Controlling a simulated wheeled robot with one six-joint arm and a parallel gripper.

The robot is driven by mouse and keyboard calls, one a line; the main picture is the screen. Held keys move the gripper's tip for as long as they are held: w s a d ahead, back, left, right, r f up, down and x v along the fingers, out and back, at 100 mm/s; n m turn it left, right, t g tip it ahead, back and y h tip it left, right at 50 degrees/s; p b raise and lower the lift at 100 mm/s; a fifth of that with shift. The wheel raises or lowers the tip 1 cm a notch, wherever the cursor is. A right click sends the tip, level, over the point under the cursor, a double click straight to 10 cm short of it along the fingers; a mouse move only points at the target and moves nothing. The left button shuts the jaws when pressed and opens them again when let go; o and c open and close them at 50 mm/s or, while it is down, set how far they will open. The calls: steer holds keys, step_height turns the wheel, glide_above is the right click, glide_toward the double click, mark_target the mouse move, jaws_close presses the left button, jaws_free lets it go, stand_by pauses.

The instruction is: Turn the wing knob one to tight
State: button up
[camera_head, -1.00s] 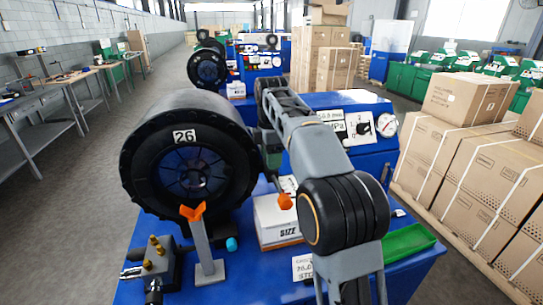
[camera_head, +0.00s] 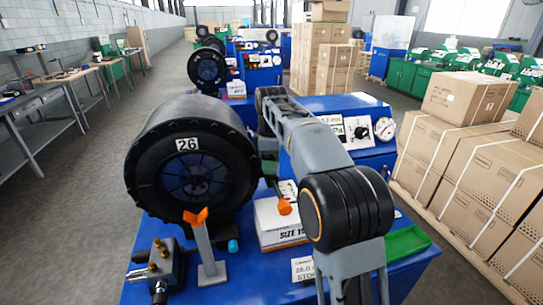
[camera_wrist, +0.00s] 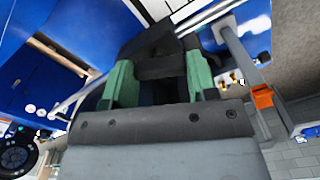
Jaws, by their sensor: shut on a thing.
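My gripper (camera_wrist: 162,84) shows in the wrist view, with a green pad on each side. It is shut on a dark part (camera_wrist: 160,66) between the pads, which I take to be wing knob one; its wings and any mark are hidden. In the head view my arm reaches to the right side of the black crimper head (camera_head: 188,162) marked 26, in front of the blue machine. My arm's links there largely hide my gripper and the knob, so how far the knob is turned cannot be seen.
A grey post with an orange fork top (camera_head: 196,216) stands at the front, beside a grey valve block (camera_head: 158,266). A white SIZE box (camera_head: 280,226) and a green tray (camera_head: 406,242) sit on the blue bench. Carton stacks (camera_head: 468,165) stand at the right; the left aisle is clear.

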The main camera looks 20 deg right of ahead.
steer(key=m+p, duration=0.2)
steer(key=m, duration=0.2)
steer(key=shift+r, duration=0.15)
steer(key=shift+m+p, duration=0.65)
steer(key=shift+m, duration=0.85)
steer(key=o, duration=0.9)
steer(key=shift+o, duration=0.2)
step_height(320, 180, up, 14)
steer(key=p, duration=0.2)
steer(key=shift+f, duration=0.2)
